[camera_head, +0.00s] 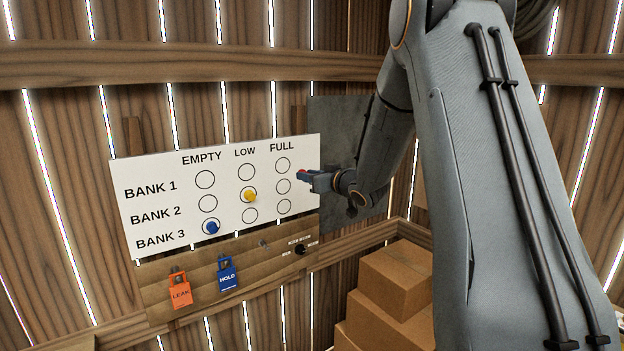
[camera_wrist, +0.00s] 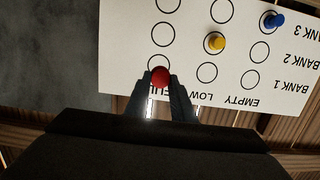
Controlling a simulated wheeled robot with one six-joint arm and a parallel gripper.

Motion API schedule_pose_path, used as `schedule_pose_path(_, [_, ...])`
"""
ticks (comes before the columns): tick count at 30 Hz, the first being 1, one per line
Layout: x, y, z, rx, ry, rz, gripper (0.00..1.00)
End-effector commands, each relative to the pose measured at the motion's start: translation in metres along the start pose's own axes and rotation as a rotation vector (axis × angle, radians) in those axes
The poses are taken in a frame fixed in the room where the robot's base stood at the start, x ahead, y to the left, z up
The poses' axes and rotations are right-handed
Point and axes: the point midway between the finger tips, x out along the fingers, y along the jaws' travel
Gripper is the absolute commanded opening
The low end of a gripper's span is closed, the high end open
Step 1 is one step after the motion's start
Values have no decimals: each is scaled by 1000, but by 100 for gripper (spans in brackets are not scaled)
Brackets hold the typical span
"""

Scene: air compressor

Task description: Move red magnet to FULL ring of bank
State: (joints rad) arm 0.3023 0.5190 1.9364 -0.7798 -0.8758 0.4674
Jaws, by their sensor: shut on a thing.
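The white board (camera_head: 218,225) has columns EMPTY, LOW and FULL and rows BANK 1, BANK 2 and BANK 3. The red magnet (camera_wrist: 160,76) is between my gripper's fingers (camera_wrist: 162,82); in the head view its red edge shows at the tip of my gripper (camera_head: 304,176). My gripper is shut on it, just right of the FULL column. The wrist view is upside down; there the magnet overlaps the lower edge of the BANK 1 FULL ring (camera_wrist: 162,52). I cannot tell if it touches the board. All three FULL rings look empty.
A yellow magnet (camera_head: 249,195) sits on BANK 2 LOW, a blue magnet (camera_head: 211,227) on BANK 3 EMPTY. Below hang an orange LEAK tag (camera_head: 180,292) and a blue HOLD tag (camera_head: 227,274), with a black knob (camera_head: 300,249). Cardboard boxes (camera_head: 393,285) stand lower right.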

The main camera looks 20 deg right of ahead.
Motion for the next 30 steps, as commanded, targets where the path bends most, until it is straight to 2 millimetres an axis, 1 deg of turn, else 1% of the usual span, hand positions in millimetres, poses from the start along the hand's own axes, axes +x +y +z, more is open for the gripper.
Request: schedule_pose_path(30, [55,1,-8,0,1,0,1])
